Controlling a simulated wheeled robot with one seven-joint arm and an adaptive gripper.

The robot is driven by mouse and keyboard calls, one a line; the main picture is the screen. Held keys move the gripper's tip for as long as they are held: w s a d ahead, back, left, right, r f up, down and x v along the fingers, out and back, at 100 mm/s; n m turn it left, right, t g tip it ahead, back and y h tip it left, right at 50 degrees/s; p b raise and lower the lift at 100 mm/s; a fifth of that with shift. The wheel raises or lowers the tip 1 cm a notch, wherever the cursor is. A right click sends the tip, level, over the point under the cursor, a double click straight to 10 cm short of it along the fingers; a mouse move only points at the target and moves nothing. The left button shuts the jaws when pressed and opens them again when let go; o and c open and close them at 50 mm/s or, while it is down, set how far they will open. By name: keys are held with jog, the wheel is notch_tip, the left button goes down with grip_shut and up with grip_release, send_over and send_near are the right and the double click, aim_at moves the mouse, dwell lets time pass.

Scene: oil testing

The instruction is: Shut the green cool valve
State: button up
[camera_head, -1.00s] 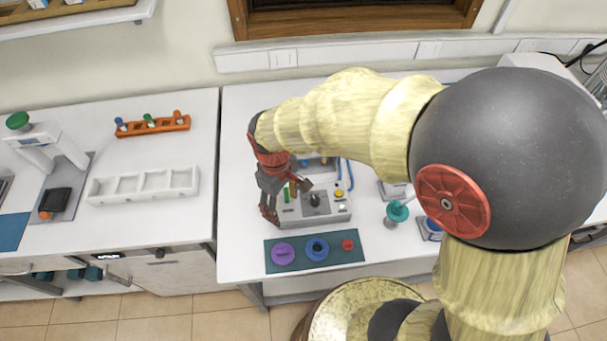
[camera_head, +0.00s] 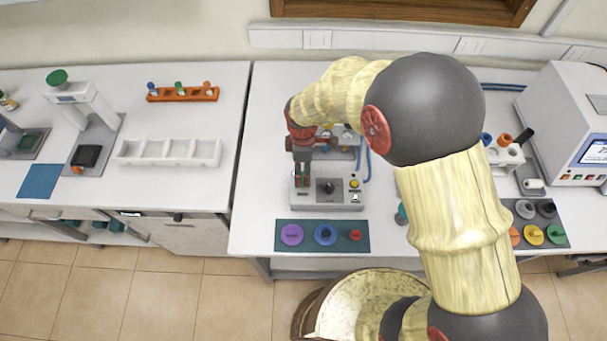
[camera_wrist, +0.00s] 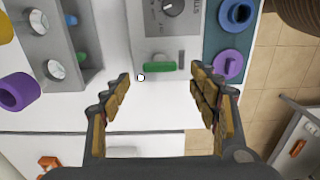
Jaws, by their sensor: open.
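The green cool valve (camera_wrist: 160,67) is a small green bar on the grey test device (camera_head: 345,199). In the head view my gripper (camera_head: 302,182) points down over the left part of the device and mostly hides the valve.
A black knob (camera_head: 328,188) sits right of the gripper on the device. A teal mat (camera_head: 283,246) with purple, blue and red caps lies in front. Bare white table lies left of the device.

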jog(key=shift+f, duration=2.25)
jog(key=c, duration=1.1)
jog(key=shift+c, duration=0.4)
